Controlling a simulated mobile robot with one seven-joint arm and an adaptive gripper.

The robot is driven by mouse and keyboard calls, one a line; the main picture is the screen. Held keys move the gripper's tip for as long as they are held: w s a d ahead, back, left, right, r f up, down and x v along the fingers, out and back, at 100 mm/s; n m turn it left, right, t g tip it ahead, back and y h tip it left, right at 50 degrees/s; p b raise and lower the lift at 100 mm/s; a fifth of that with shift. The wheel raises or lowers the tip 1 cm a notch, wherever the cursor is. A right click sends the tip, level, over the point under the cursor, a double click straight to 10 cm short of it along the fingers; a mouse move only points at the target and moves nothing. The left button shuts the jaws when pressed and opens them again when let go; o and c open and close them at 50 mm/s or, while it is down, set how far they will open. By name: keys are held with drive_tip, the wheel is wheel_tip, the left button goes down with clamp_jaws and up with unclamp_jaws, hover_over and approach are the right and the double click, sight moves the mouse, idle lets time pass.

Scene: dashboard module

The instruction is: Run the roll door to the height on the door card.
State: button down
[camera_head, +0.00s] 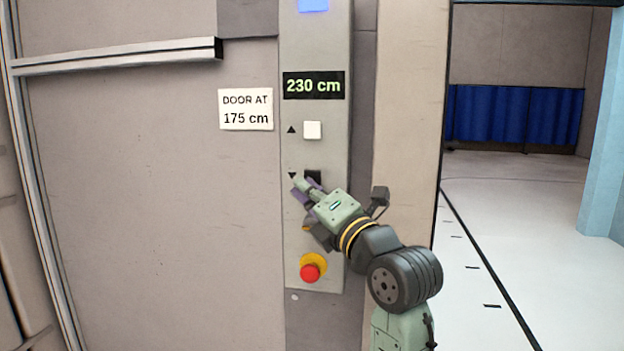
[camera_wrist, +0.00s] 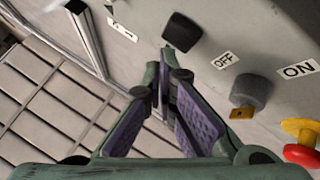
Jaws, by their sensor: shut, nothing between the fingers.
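The control panel (camera_head: 340,60) has a lit display (camera_head: 314,85) reading 230 cm. The door card (camera_head: 246,109) beside it reads DOOR AT 175 cm. A white button (camera_head: 312,130) sits beside an up arrow. Below it, a black button (camera_head: 314,175) beside a down arrow is partly covered by my gripper (camera_head: 303,187). In the wrist view the black button (camera_wrist: 182,32) is just beyond the tips of my gripper (camera_wrist: 164,62). The fingers are shut and empty. I cannot tell whether they touch the button.
A red stop button (camera_head: 310,272) on a yellow collar is low on the panel; it also shows in the wrist view (camera_wrist: 302,155). A grey knob (camera_wrist: 249,90) sits between OFF and ON labels. A metal rail (camera_head: 120,57) juts out at upper left. The doorway at right is open.

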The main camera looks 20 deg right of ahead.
drive_tip(key=shift+w, duration=0.15)
drive_tip(key=shift+w+d+b, duration=0.25)
drive_tip(key=shift+b, duration=0.1)
drive_tip(key=shift+w+d, duration=0.25)
drive_tip(key=shift+w, duration=0.05)
idle(2.0)
drive_tip(key=shift+s+a+b, duration=0.1)
drive_tip(key=shift+b, duration=0.2)
idle(3.6)
drive_tip(key=shift+s+a+b, duration=0.3)
drive_tip(key=shift+s+a, duration=0.1)
drive_tip(key=shift+s, duration=0.2)
drive_tip(key=shift+s+a+b, duration=0.35)
drive_tip(key=shift+s+a, duration=0.35)
drive_tip(key=shift+s, duration=0.35)
drive_tip(key=shift+s+a+b, duration=0.35)
drive_tip(key=shift+s+a, duration=0.35)
drive_tip(key=shift+s, duration=0.3)
